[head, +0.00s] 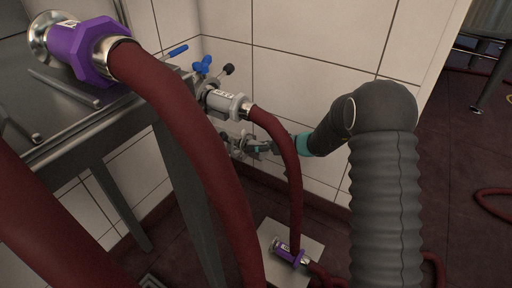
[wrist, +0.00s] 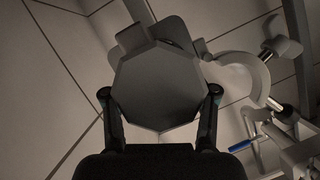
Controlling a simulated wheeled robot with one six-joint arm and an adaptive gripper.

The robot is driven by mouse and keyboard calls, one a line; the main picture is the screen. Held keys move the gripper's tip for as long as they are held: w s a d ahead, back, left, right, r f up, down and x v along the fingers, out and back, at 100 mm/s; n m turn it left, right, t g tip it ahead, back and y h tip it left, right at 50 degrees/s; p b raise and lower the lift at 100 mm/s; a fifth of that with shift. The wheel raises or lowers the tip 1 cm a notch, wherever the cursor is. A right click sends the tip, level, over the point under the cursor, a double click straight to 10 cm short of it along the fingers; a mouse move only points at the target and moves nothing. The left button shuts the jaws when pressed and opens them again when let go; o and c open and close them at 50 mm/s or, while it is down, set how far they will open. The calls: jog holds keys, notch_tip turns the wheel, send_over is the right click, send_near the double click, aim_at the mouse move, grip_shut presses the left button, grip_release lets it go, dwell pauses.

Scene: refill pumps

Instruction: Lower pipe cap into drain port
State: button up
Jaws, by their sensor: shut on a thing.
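In the wrist view my gripper (wrist: 160,100) has its two dark fingers closed on the left and right sides of a dark grey octagonal pipe cap (wrist: 158,88), whose flat face is towards the camera. In the head view my gripper (head: 258,147) is small, beside the wall and below the valves, partly behind the red hose. Grey metal parts (head: 238,144) show at its tip; I cannot tell the cap from the port there. In the wrist view a curved pale grey fitting (wrist: 242,74) lies just right of the cap. The cap hides what is directly behind it, so I cannot tell whether they touch.
A thick red hose (head: 180,120) with a purple coupling (head: 88,50) crosses the left. A thinner red hose (head: 285,150) hangs close to my gripper from a grey coupling (head: 227,103). Blue-handled valves (head: 202,65) sit above. A steel table (head: 75,110) stands left.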

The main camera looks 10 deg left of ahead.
jog(key=shift+f, duration=0.1)
dwell(0.3)
jog(key=o, duration=1.6)
jog(key=v, duration=1.2)
